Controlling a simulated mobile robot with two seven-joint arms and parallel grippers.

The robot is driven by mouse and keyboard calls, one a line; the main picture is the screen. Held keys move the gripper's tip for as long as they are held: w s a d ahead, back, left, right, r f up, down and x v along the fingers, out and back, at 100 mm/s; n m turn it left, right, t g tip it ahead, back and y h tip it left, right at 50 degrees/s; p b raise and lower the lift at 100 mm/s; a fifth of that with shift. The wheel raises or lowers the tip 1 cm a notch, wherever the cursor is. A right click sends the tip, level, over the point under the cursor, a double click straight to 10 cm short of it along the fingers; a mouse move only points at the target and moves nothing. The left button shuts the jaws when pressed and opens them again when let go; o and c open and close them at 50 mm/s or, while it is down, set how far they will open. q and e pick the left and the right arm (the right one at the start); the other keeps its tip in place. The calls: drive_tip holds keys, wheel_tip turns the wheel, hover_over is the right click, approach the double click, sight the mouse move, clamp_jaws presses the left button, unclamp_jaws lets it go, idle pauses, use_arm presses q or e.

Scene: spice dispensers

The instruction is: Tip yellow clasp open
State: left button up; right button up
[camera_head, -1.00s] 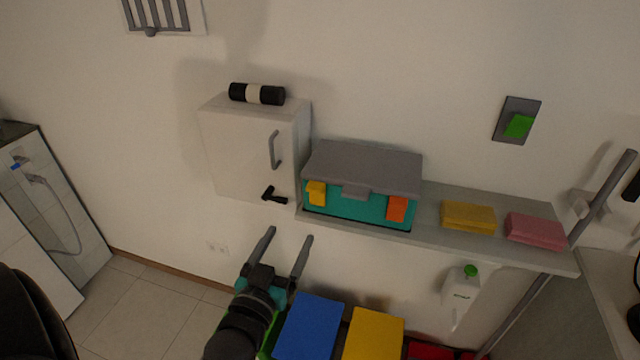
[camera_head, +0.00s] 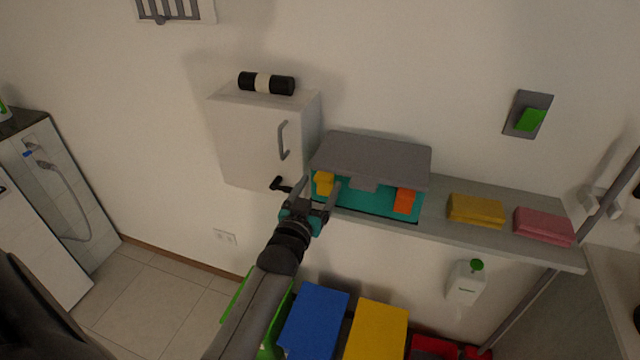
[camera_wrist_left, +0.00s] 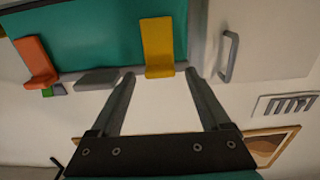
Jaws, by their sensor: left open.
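The teal box (camera_head: 365,199) with a grey lid (camera_head: 375,157) sits on the left end of the wall shelf. The yellow clasp (camera_head: 324,183) is at the left of its front, and the orange clasp (camera_head: 404,200) at the right. My left gripper (camera_head: 320,186) is open at the yellow clasp, one finger on each side. In the left wrist view the yellow clasp (camera_wrist_left: 157,45) stands between the two fingertips (camera_wrist_left: 160,76), with a visible gap to each; whether they touch it in depth I cannot tell. My right gripper is not in view.
A white cabinet (camera_head: 245,140) with a grey handle hangs left of the box, its black latch (camera_head: 282,184) close to my gripper. Yellow (camera_head: 475,210) and pink (camera_head: 543,226) sponges lie on the shelf (camera_head: 500,238) at right. Blue (camera_head: 314,318) and yellow (camera_head: 376,330) bins stand below.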

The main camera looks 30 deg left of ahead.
use_arm(q)
drive_tip(key=shift+w+a, duration=0.15)
drive_tip(key=shift+w, duration=0.5)
clamp_jaws()
idle(1.1)
